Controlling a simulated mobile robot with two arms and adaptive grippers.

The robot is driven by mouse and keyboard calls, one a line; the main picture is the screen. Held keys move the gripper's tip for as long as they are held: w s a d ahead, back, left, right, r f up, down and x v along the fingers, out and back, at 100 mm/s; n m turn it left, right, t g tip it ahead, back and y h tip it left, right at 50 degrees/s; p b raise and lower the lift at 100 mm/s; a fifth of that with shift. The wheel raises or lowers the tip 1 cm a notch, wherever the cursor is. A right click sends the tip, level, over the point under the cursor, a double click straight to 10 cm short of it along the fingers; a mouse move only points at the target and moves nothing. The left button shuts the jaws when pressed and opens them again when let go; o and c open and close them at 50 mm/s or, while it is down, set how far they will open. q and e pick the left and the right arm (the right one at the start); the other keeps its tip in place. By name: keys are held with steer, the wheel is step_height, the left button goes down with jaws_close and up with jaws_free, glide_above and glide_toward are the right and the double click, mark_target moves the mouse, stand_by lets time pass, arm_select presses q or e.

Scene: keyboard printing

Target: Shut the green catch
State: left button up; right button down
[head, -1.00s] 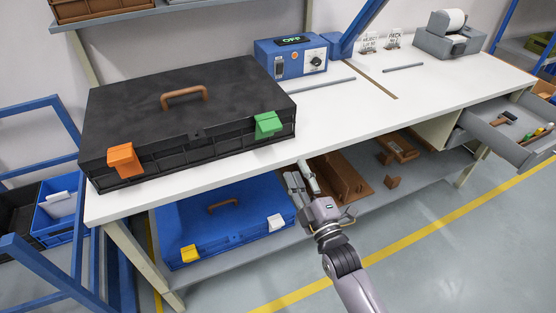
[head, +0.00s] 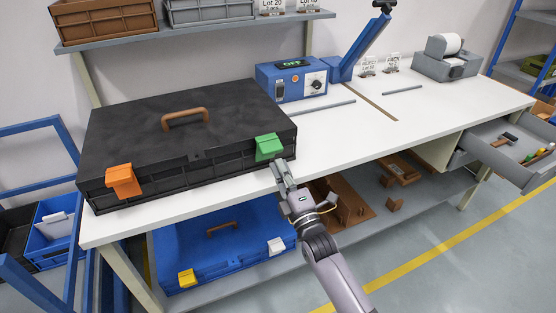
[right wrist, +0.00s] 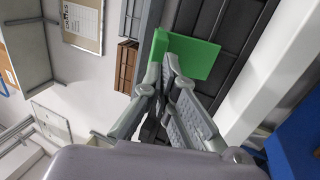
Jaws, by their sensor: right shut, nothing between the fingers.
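The black case (head: 185,115) lies closed on the white workbench, with a brown handle on its lid. The green catch (head: 269,146) is at the right end of its front edge, and its flap seems to stand out from the case front. My right gripper (head: 279,165) is just below the green catch, its fingers together and empty. In the right wrist view, the green catch (right wrist: 188,53) is just beyond my fingertips (right wrist: 164,72); I cannot tell if they touch it. My left gripper is not in view.
An orange catch (head: 123,181) stands out at the case's front left. A blue case (head: 215,245) with yellow and white catches lies on the lower shelf. A blue sealing machine (head: 292,82) stands behind right.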

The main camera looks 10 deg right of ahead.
mark_target(275, 151)
steer(key=shift+x, duration=1)
steer(key=r+p, duration=0.1)
steer(key=p, duration=0.1)
steer(key=w+r+g+p, duration=0.1)
steer(key=p, duration=0.2)
steer(key=shift+a+r, duration=0.2)
steer(key=shift+w+a+b, duration=0.1)
steer(key=shift+w+b, duration=0.2)
steer(key=shift+b, duration=0.05)
steer(key=shift+w+a+r, duration=0.1)
steer(key=shift+w+r, duration=0.1)
steer(key=shift+w, duration=0.15)
steer(key=shift+r, duration=0.1)
